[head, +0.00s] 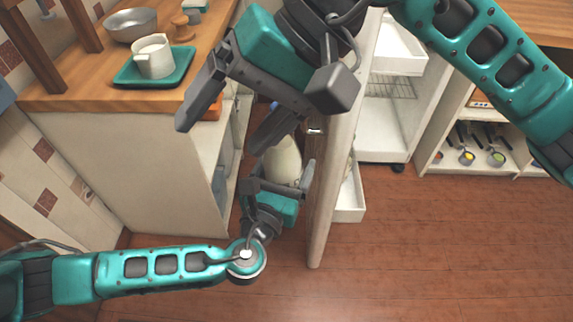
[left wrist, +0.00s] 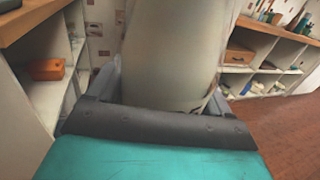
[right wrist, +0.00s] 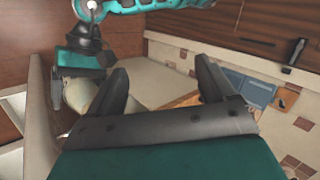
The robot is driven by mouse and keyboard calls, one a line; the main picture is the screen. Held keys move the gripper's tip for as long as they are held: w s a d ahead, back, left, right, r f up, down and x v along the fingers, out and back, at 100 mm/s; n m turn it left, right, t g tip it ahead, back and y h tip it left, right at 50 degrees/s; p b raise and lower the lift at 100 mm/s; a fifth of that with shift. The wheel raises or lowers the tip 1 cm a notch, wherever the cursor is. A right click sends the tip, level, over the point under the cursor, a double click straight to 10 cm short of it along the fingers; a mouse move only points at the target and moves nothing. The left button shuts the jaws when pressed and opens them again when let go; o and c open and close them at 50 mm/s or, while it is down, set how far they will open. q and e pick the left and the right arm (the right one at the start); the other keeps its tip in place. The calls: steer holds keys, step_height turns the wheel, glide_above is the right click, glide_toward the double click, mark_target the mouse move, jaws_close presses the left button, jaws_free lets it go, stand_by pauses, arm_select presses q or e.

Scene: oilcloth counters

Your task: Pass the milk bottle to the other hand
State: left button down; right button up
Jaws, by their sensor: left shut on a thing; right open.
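The milk bottle (head: 284,160) is pale cream. In the head view it stands out of my left gripper (head: 279,178), and its upper part is partly hidden by my right gripper's finger. In the left wrist view the bottle (left wrist: 172,50) fills the space between the fingers, and its top is out of frame. My left gripper is shut on it. My right gripper (head: 222,132) is open and empty, above and to the left of the bottle in the head view. In the right wrist view its fingers (right wrist: 161,78) are spread, with my left gripper (right wrist: 80,65) off to the left.
A wooden counter (head: 60,98) at the left bears a green tray (head: 125,78) with a white pitcher (head: 153,57), and a metal bowl (head: 131,24). A pale upright panel (head: 325,205) stands close right of the bottle. Open shelves (head: 470,150) stand farther right. Wooden floor (head: 430,240) is clear there.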

step_height(320, 180, up, 6)
steer(key=s+a+m+g+y, duration=0.15)
steer(key=m+g+y, duration=0.35)
steer(key=m+y, duration=0.75)
steer(key=w+d+f+m+t+y, duration=0.1)
steer(key=w+d+m+t+y, duration=0.1)
steer(key=w+m+t, duration=0.5)
steer(key=d+m+t+y, duration=0.2)
steer(key=m+t, duration=0.2)
steer(key=m, duration=0.7)
steer(key=w+d+f+m+t+h, duration=0.45)
steer(key=f+m+t+h, duration=0.3)
steer(key=m, duration=0.55)
steer(key=w+d+f+m+t+h, duration=0.3)
steer(key=d+f+m+t+h, duration=0.4)
steer(key=m, duration=0.6)
steer(key=s+d+f+m+g+h, duration=0.2)
steer(key=s+d+f+m, duration=0.2)
steer(key=f, duration=0.5)
steer(key=s+d+f+m+g+h, duration=0.3)
steer(key=s+f+m, duration=0.2)
steer(key=f+m, duration=0.2)
steer(key=s+d+f+m+g+h, duration=0.2)
steer(key=s+d+f+m, duration=0.2)
steer(key=f, duration=0.7)
steer(key=shift+s+d+m+h, duration=0.35)
steer(key=shift+s+m, duration=0.25)
steer(key=shift+m, duration=0.45)
